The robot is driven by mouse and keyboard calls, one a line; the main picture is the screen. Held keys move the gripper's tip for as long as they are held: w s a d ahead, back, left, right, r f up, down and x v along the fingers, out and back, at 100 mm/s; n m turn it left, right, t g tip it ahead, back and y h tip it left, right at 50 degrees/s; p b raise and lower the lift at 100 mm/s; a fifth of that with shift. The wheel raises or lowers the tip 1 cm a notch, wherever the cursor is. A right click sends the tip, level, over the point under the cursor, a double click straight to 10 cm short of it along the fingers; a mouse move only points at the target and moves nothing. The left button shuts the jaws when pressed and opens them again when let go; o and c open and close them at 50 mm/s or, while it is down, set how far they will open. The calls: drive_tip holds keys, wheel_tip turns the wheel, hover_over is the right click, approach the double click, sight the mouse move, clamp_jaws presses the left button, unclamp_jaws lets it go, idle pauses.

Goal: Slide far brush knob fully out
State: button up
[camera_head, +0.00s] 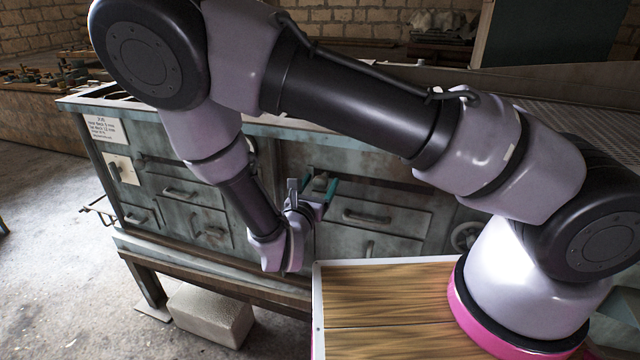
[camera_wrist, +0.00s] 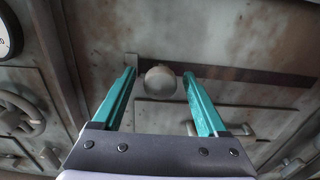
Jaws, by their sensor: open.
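The brush knob, a pale round ball (camera_wrist: 160,80), sits at one end of a dark horizontal slot (camera_wrist: 255,76) in the worn metal front in the wrist view. The slot runs from the knob toward the right. My gripper (camera_wrist: 159,74) is open, with one teal finger on each side of the knob and a gap showing on both sides. In the head view my gripper (camera_head: 320,190) is at the cabinet front (camera_head: 285,158), its teal fingers around a small pale knob. Whether the fingertips reach past the knob's middle is unclear.
A drawer handle (camera_wrist: 245,130) lies below the slot at right in the wrist view. A handwheel (camera_wrist: 22,115) and part of a white gauge (camera_wrist: 8,35) are at left. In the head view, drawers (camera_head: 375,215) surround my gripper, and a wooden-topped surface (camera_head: 385,295) stands in front.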

drive_tip(key=shift+w+d, duration=0.1)
drive_tip(key=shift+w, duration=0.05)
clamp_jaws()
idle(1.4)
